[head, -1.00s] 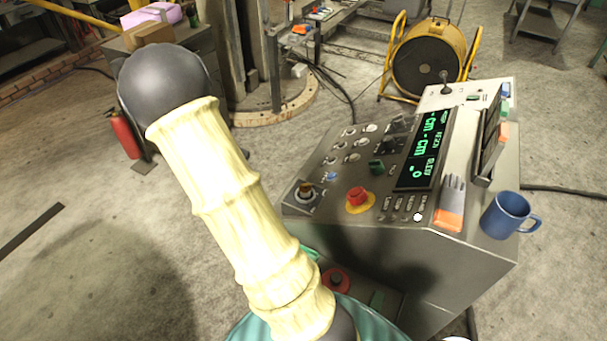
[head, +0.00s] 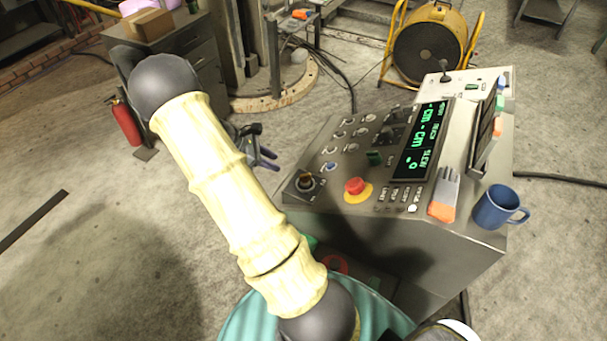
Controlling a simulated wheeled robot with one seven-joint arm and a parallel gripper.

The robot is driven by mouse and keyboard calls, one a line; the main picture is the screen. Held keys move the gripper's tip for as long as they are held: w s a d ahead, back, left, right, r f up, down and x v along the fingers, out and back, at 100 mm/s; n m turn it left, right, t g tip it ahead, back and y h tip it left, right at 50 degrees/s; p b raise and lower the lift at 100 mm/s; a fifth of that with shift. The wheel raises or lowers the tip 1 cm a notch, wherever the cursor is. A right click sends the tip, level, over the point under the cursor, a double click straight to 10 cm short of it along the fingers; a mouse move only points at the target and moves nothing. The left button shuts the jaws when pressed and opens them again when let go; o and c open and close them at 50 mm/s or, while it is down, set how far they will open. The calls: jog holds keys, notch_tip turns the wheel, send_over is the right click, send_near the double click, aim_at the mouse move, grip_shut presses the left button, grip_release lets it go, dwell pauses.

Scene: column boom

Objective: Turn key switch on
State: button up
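The key switch (head: 306,182) sits on a dark square plate at the near left corner of the sloped control console (head: 420,245). It has a brownish, brass-like top; its exact turn position is too small to tell. My gripper (head: 268,160) shows in part past my pale arm, left of and beyond the key switch, apart from the console. Two purplish fingers show with a gap between them, and nothing is seen in them. The rest of the gripper is partly hidden behind the arm.
Beside the key switch is a red emergency button (head: 356,186) on yellow. A yellow fan (head: 432,50) stands behind. Floor at left is open.

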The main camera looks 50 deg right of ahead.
aim_at(303, 175)
jog(key=p+x, duration=0.4)
jog(key=x, duration=0.9)
jog(key=shift+s+d+f, duration=0.15)
jog(key=shift+d+f, duration=0.05)
jog(key=shift+f, duration=0.05)
grip_shut()
